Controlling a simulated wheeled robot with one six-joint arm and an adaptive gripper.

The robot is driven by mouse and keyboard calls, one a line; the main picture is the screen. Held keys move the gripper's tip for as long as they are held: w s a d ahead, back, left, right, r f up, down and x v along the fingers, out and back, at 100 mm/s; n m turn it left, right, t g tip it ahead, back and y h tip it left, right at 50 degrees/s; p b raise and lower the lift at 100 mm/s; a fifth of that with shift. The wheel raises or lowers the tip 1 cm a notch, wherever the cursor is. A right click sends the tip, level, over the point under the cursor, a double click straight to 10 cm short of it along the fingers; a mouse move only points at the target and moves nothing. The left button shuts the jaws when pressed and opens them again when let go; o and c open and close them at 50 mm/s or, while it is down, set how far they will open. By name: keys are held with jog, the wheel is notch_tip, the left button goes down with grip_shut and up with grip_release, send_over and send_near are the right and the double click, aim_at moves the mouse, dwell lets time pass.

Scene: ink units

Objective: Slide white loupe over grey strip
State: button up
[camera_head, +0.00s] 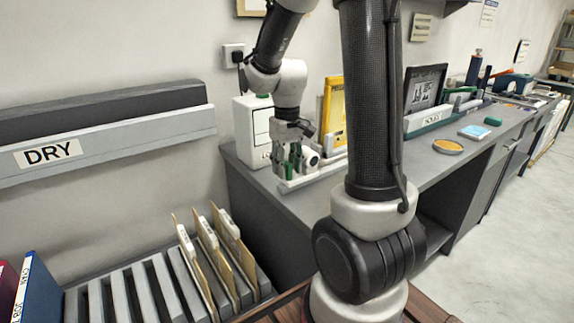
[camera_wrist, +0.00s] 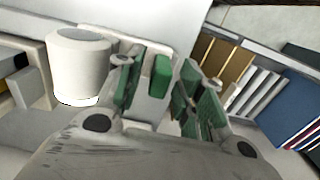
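My gripper (camera_head: 292,162) is low over the left end of the grey bench, in front of a white cabinet. In the wrist view its green-padded fingers (camera_wrist: 168,92) stand apart, with a gap between them and nothing clearly held. A white cylinder with a grey top (camera_wrist: 78,65), which looks like the loupe, stands just left of the fingers, outside the gap. In the head view a small white round thing (camera_head: 309,160) at the gripper's right side may be the same loupe. A green block (camera_wrist: 160,76) shows through the finger gap. I cannot make out the grey strip with certainty.
The white cabinet (camera_head: 258,135) and a yellow frame (camera_head: 334,108) stand close to the gripper. Farther right on the bench (camera_head: 425,168) are a dark frame (camera_head: 424,88), an orange disc (camera_head: 448,146) and a blue-white block (camera_head: 474,132). A folder rack (camera_head: 140,290) is at front left.

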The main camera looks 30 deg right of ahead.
grip_shut()
jog(key=shift+d, duration=0.15)
jog(key=d, duration=1.9)
jog(key=shift+w, duration=0.3)
jog(key=shift+d, duration=0.1)
grip_release()
jog(key=shift+d, duration=0.1)
